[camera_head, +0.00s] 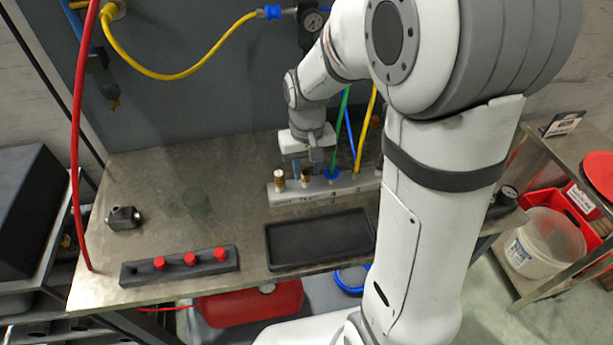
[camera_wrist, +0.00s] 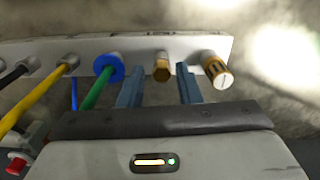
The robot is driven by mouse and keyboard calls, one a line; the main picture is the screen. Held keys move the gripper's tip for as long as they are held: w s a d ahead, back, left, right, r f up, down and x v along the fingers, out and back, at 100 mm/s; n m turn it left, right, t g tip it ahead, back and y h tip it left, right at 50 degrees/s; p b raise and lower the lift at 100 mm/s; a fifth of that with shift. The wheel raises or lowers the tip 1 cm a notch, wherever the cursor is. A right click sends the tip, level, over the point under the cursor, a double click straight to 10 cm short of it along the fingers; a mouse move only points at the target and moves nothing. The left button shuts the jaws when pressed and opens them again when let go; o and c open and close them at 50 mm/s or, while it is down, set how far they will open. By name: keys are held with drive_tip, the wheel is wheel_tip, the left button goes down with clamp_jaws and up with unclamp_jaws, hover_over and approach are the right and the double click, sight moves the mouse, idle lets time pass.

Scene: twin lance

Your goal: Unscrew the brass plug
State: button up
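A brass hex plug (camera_wrist: 161,72) sits in the pale manifold block (camera_wrist: 40,54), between my two blue-grey fingers in the wrist view. My gripper (camera_wrist: 159,70) is open, with a visible gap on each side of the plug. In the head view my gripper (camera_head: 307,167) points down at the plug (camera_head: 306,175) on the manifold (camera_head: 290,195). Whether the fingertips reach its depth is hard to tell. A taller brass cylinder with a pale end and dark marks (camera_wrist: 216,70) sits just outside one finger; it is leftmost in the head view (camera_head: 279,181).
A blue collar with a green hose (camera_wrist: 108,67) sits close beside the other finger. Yellow (camera_wrist: 40,98) and black (camera_wrist: 14,74) hoses lie farther along. A black tray (camera_head: 318,240), a rack with red caps (camera_head: 180,265) and a grey fitting (camera_head: 123,218) stand on the bench.

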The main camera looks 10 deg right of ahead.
drive_tip(key=m, duration=0.8)
drive_tip(key=shift+s+d+m, duration=0.1)
drive_tip(key=shift+m, duration=0.2)
drive_tip(key=shift+c, duration=0.4)
clamp_jaws()
drive_tip(key=n, duration=0.3)
drive_tip(key=shift+s, duration=0.1)
